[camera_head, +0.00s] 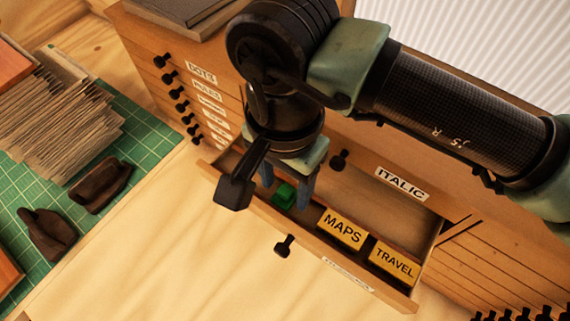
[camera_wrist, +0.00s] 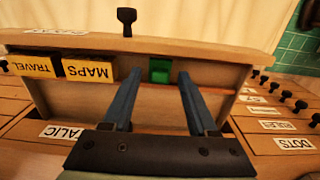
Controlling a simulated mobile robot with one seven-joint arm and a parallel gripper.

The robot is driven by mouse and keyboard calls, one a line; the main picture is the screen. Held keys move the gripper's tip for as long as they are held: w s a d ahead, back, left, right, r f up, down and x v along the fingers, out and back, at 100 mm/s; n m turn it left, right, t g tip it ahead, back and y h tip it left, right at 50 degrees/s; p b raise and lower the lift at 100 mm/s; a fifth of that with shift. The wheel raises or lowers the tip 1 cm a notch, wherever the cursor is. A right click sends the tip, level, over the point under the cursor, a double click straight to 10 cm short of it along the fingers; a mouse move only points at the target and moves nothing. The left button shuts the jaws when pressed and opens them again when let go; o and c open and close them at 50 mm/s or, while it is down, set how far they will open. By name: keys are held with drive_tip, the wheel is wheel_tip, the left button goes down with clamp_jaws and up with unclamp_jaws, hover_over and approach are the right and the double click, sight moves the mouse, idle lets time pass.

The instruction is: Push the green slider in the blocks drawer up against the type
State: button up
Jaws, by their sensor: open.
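The green slider (camera_head: 284,196) sits in the open blocks drawer (camera_head: 385,205), near its front wall. Two yellow type blocks, MAPS (camera_head: 342,228) and TRAVEL (camera_head: 392,262), lie to its right along the same wall, with a gap between slider and MAPS. My gripper (camera_head: 286,190) reaches down into the drawer's left part with fingers apart. In the wrist view the open gripper (camera_wrist: 155,82) has the green slider (camera_wrist: 160,71) beyond and between its fingertips, with MAPS (camera_wrist: 88,69) outside the left finger. Whether a finger touches the slider is unclear.
The cabinet's closed drawers with black knobs (camera_head: 180,93) stand at the left, and a drawer front labelled ITALIC (camera_head: 401,184) is behind. A green mat (camera_head: 88,185) with dark tools and a paper stack lies at the far left. The drawer's back right is empty.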

drive_tip(key=shift+f, duration=0.1)
clamp_jaws()
idle(0.3)
drive_tip(key=shift+s+d+f+b, duration=0.1)
drive_tip(key=shift+s+d+b, duration=0.15)
drive_tip(key=shift+d+b, duration=0.3)
drive_tip(key=shift+s+d+f+b, duration=0.1)
drive_tip(key=shift+s+d+b, duration=0.15)
drive_tip(key=shift+b, duration=0.35)
drive_tip(key=shift+s+d+r, duration=0.25)
drive_tip(key=shift+s+d, duration=0.1)
drive_tip(key=shift+d, duration=0.1)
unclamp_jaws()
